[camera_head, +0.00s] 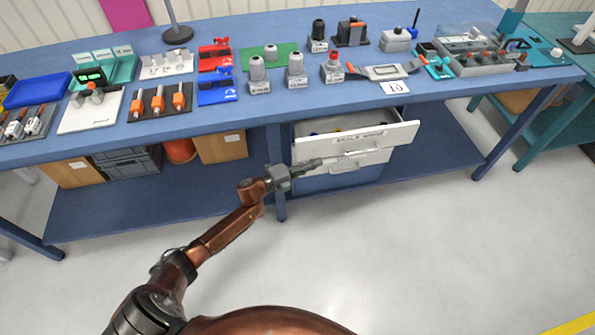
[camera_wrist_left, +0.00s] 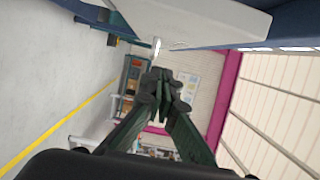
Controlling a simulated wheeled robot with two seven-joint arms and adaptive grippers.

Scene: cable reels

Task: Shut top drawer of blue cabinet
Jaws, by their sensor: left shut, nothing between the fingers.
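The blue cabinet (camera_head: 318,181) stands under the blue workbench, right of the middle in the head view. Its top drawer (camera_head: 374,140) is pulled out, with a white front and some contents showing inside. A second white drawer front (camera_head: 360,160) shows just below it. My left gripper (camera_head: 316,162) is shut and empty, in front of the cabinet near the drawer's left side. Whether it touches the drawer cannot be told. In the left wrist view, the shut fingers (camera_wrist_left: 163,88) point past a pale panel (camera_wrist_left: 200,20) that is close above them. My right gripper is not in view.
The workbench (camera_head: 330,97) carries several tools, fixtures and trays. A bench leg (camera_head: 281,198) stands close to my left gripper. Cardboard boxes (camera_head: 222,147) and grey crates (camera_head: 128,162) sit on the lower shelf. The floor in front is clear.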

